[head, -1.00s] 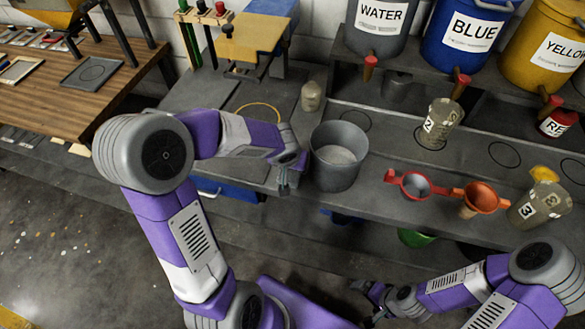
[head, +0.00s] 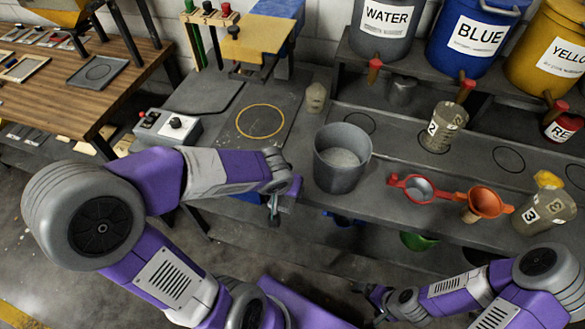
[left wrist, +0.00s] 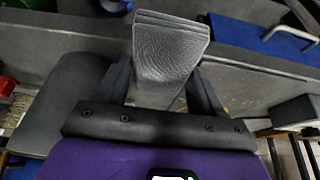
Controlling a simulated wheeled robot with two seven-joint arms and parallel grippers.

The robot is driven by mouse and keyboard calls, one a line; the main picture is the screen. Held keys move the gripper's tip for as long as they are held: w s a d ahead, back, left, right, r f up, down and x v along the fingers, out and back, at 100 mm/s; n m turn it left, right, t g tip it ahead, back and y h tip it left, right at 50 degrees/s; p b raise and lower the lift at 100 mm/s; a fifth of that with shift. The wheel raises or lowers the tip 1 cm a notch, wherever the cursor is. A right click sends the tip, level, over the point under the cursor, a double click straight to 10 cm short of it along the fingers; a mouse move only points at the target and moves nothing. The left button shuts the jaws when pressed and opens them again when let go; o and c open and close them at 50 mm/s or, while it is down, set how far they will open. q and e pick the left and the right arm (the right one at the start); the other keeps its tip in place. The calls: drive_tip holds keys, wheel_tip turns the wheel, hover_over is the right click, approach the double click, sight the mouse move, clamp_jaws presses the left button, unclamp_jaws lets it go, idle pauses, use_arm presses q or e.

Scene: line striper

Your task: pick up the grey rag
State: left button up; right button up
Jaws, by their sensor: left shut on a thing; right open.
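The grey rag (left wrist: 170,50) shows in the left wrist view as a folded, textured grey bundle between the two dark fingers of my left gripper (left wrist: 166,88). The gripper is shut on it, and its far end sticks out past the fingers. In the head view my left gripper (head: 273,210) hangs by the bench's front edge, left of the grey bucket; the rag is too small to make out clearly there. My right gripper (head: 373,298) is open, low in front of the bench, partly cut off from clear view.
Cups marked 2 (head: 443,128) and 3 (head: 545,207) stand nearby. A control box (head: 168,130) and yellow ring (head: 260,121) lie left.

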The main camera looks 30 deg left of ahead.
use_arm(q)
drive_tip(key=s+d+b, duration=0.2)
drive_tip(key=s+b, duration=0.5)
drive_tip(key=s, duration=0.1)
drive_tip(key=shift+s, duration=0.3)
